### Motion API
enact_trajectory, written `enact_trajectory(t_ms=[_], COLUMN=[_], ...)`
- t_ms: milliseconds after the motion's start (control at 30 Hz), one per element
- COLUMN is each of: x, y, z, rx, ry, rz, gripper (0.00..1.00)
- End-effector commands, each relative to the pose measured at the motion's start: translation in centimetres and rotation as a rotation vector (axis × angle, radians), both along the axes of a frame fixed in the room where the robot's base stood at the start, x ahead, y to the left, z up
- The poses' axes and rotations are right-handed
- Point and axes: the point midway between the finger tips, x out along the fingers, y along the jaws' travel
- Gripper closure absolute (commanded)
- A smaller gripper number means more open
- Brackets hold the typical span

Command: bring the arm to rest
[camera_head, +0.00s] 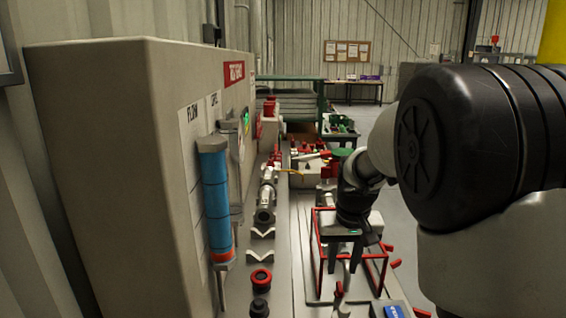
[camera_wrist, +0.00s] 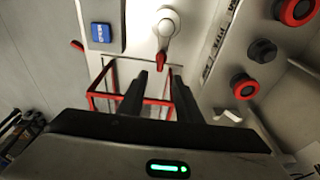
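My arm reaches in from the right in the head view and points down over the bench. My gripper (camera_head: 345,262) is above the bench, at a red wire frame (camera_head: 316,240). In the wrist view, the two dark fingers of my gripper (camera_wrist: 159,84) stand apart with no object visible between them. A pale valve-like part with a red-tipped lever (camera_wrist: 162,60) lies beyond the fingertips. The red frame also shows behind the fingers in the wrist view (camera_wrist: 93,102). I cannot tell whether the fingers touch the frame.
A large beige cabinet (camera_head: 110,130) with a blue cylinder (camera_head: 215,200) lines the left side. Metal fittings (camera_head: 266,195) and a red ring (camera_head: 261,279) sit on the bench. A blue block (camera_wrist: 101,33) is close by. Open floor (camera_head: 400,240) lies right of the bench.

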Motion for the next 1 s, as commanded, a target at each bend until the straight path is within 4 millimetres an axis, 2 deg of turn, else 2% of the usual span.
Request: enact_trajectory(t_ms=[167, 267, 367, 500, 633, 800, 900, 1000], x=[-0.3, -1.9, -5.1, -11.0, -16.5, -22.0, -23.8, -24.7], y=[0.0, 0.0, 0.0, 0.1, 0.2, 0.1, 0.0, -0.1], z=[0.8, 3.5, 7.9, 13.6, 17.0, 19.0, 19.2, 19.2], rx=[0.004, 0.017, 0.036, 0.053, 0.047, 0.023, 0.009, 0.001], ry=[-0.007, -0.029, -0.067, -0.134, -0.193, -0.256, -0.279, -0.29], rz=[0.0, -0.003, -0.005, -0.002, 0.0, 0.001, 0.0, -0.002], gripper=[0.69, 0.69, 0.69, 0.69, 0.69, 0.69, 0.69, 0.69])
